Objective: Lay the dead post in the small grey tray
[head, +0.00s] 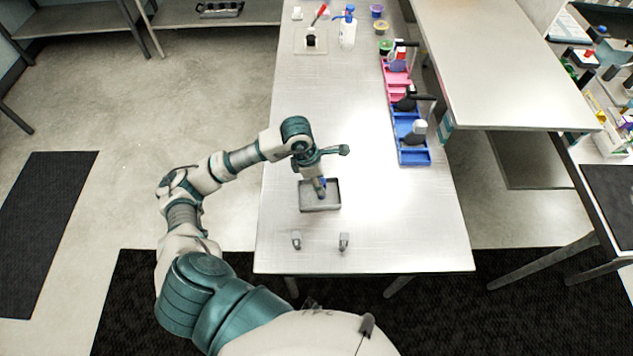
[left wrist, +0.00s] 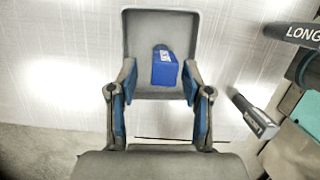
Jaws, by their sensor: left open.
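The small grey tray (head: 306,206) lies on the metal table under my left gripper; it also shows in the left wrist view (left wrist: 190,22). A blue block with a white label and a dark rounded end (left wrist: 164,70) lies inside the tray; I take it to be the dead post. My left gripper (left wrist: 159,76) is open above the tray. In the left wrist view its fingers appear either side of the block, with gaps visible. In the head view the gripper largely covers the block. My right gripper is out of view.
Two small grey pieces (head: 297,239) (head: 343,242) stand near the table's front edge. Pink (head: 397,80) and blue (head: 414,156) holders line the right edge. A white bottle (head: 348,32) and small colored pots (head: 381,27) stand at the back. The table's middle is clear.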

